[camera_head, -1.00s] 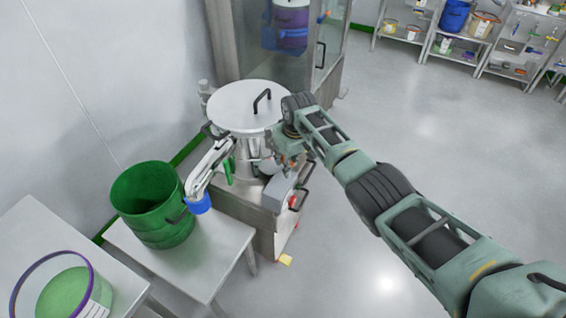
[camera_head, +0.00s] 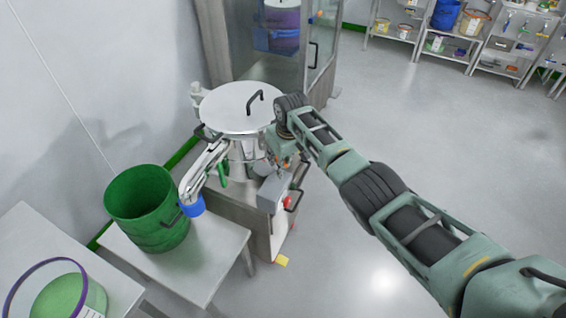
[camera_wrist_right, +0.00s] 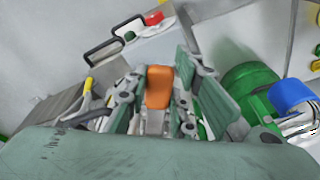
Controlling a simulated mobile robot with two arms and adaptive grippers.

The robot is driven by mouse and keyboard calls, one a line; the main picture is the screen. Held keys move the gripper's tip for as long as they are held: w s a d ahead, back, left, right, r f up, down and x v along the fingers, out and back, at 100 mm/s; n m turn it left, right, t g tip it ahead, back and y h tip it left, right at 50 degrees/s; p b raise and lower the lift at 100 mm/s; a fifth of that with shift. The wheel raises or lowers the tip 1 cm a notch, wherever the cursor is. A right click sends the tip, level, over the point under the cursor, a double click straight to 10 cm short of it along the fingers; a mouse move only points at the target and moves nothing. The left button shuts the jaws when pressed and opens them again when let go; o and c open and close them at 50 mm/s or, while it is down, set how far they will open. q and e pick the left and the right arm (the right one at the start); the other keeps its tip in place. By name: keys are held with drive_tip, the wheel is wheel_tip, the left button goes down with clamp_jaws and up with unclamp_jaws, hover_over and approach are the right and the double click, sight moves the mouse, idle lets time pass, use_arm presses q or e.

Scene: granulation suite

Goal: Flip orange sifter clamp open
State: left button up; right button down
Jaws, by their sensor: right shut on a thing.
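The sifter (camera_head: 232,112) is a steel drum with a round lid and a black lid handle, standing on a steel cabinet. My right gripper (camera_head: 275,163) is at the drum's right side, below the lid rim. In the right wrist view, the orange clamp (camera_wrist_right: 159,87) sits between the fingers of my right gripper (camera_wrist_right: 157,95), which is shut on it. The clamp is mostly hidden by the gripper in the head view, so its angle is hard to tell. My left gripper is not in view.
A grey box (camera_head: 270,194) and a red button (camera_head: 288,202) are below my gripper. A green handle (camera_head: 222,174) is on the drum. Open floor lies right.

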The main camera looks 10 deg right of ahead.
drive_tip(key=c, duration=1.9)
unclamp_jaws()
drive_tip(key=shift+w+a+r, duration=0.35)
drive_tip(key=shift+w+r, duration=0.3)
drive_tip(key=shift+r, duration=0.2)
drive_tip(key=o, duration=0.4)
drive_tip(key=shift+w+a+f, duration=0.2)
drive_tip(key=shift+a+f, duration=0.05)
drive_tip(key=shift+f, duration=0.1)
drive_tip(key=shift+s+d+r, duration=0.1)
drive_tip(key=shift+s+d, duration=0.2)
drive_tip(key=r, duration=0.4)
drive_tip(key=s+r, duration=0.1)
drive_tip(key=r, duration=0.2)
drive_tip(key=s+r, duration=0.1)
drive_tip(key=r, duration=0.3)
drive_tip(key=shift+d+r, duration=0.3)
